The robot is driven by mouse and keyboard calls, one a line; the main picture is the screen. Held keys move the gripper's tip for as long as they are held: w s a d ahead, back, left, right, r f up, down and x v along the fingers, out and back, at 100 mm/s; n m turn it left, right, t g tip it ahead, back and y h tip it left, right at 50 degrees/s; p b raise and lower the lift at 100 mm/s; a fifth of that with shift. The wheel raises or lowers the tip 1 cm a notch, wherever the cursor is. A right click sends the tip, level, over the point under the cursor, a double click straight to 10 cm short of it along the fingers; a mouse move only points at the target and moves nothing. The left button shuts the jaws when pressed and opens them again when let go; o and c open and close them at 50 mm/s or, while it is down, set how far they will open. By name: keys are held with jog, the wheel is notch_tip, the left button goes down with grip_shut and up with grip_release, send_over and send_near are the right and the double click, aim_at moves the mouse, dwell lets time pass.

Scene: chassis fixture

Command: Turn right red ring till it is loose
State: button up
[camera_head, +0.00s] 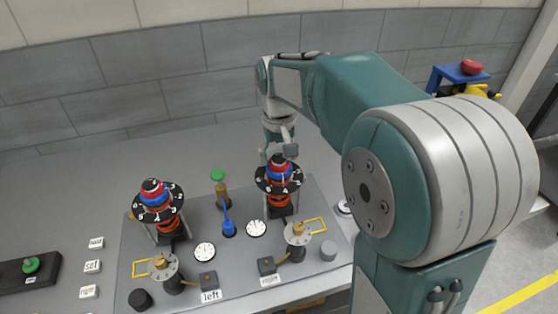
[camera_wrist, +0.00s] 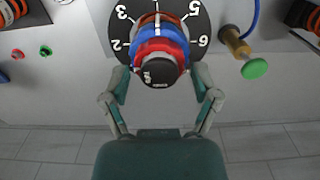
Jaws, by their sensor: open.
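The right stand has a black numbered dial (camera_head: 263,182) with a red ring (camera_head: 279,168) and a blue ring (camera_head: 278,177) stacked at its centre, under a black cap. In the wrist view the red ring (camera_wrist: 177,51) sits between the blue ring (camera_wrist: 157,29) and the black cap (camera_wrist: 158,73). My gripper (camera_head: 280,143) is just above and behind this stack in the head view. In the wrist view my open gripper (camera_wrist: 162,76) has one finger on each side of the cap and red ring. Whether the fingertips touch the ring cannot be told.
A similar left stand with a numbered dial (camera_head: 143,212) stands on the same grey plate. Between them are a green-topped knob (camera_head: 217,175), a blue lever (camera_head: 227,217) and two white gauges. The green knob (camera_wrist: 254,68) is right of my gripper in the wrist view.

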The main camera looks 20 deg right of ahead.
jog(key=shift+f, duration=0.2)
jog(key=m, duration=0.5)
jog(key=shift+m, duration=0.3)
jog(key=m, duration=0.5)
jog(key=shift+m, duration=0.4)
jog(key=m, duration=0.5)
jog(key=shift+m, duration=0.3)
jog(key=m, duration=0.6)
